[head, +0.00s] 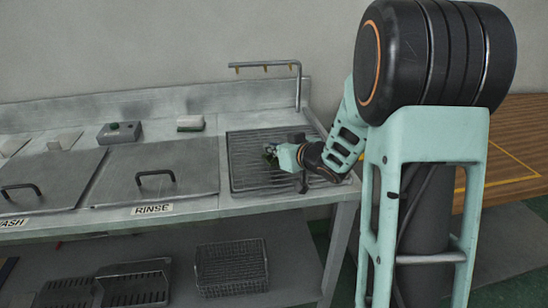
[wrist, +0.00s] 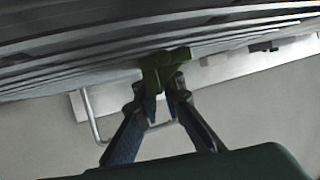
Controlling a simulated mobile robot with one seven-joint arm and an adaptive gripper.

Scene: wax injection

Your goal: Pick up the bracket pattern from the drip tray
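The bracket pattern is a small dark green piece at the tip of my gripper in the head view (head: 270,158). In the wrist view the bracket pattern (wrist: 164,64) sits between the fingertips of my gripper (wrist: 163,88), which close in on it from both sides. My gripper (head: 274,153) reaches in low over the ribbed drip tray (head: 244,180), at the right end of the steel bench. The tray's slats fill the top of the wrist view (wrist: 60,50). I cannot tell whether the bracket still touches the slats.
A bent pipe (head: 298,85) with small hooks stands behind the tray. Left of the tray are the lidded rinse tank (head: 160,190) and wash tank (head: 45,180). A grey box (head: 120,133) and a pale block (head: 190,123) stand behind them. Wire baskets (head: 231,268) sit on the lower shelf.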

